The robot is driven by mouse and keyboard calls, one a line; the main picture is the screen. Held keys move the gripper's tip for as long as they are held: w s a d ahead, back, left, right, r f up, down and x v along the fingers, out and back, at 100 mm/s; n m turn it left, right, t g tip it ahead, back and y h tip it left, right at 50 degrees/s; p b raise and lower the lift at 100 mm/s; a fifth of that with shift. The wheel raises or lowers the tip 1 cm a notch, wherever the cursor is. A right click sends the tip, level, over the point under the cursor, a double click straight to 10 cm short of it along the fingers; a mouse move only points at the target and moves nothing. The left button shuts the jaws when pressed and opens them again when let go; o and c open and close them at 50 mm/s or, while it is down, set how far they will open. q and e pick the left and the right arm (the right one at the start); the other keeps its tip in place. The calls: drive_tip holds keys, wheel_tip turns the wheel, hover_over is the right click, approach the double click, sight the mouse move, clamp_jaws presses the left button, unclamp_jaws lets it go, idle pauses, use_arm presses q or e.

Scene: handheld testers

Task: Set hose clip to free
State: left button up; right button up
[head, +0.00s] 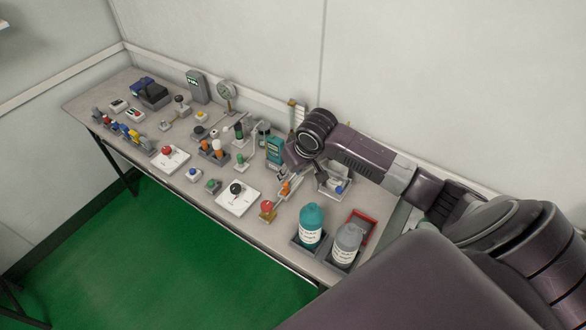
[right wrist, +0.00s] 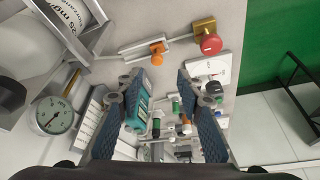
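A small orange piece on a pale tube and grey plate, which looks like the hose clip (right wrist: 157,50), lies toward the top of the right wrist view. In the head view the clip (head: 285,188) sits near the middle right of the bench, partly crowded by my wrist. My right gripper (right wrist: 156,84) is open and empty, its two blue-grey fingers apart; the clip shows beyond the fingertips, not between them. In the head view the right gripper (head: 287,172) is small and partly hidden by its arm. My left gripper is not in view.
A red knob on a yellow block (right wrist: 209,43) stands beside the clip. A teal meter (head: 275,149) stands behind it. The teal bottle (head: 311,226) and grey bottle (head: 346,243) stand at the bench's front right. Many small testers crowd the bench (head: 190,215) leftward.

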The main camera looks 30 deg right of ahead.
drive_tip(key=shift+v, duration=1.7)
drive_tip(key=shift+a, duration=0.1)
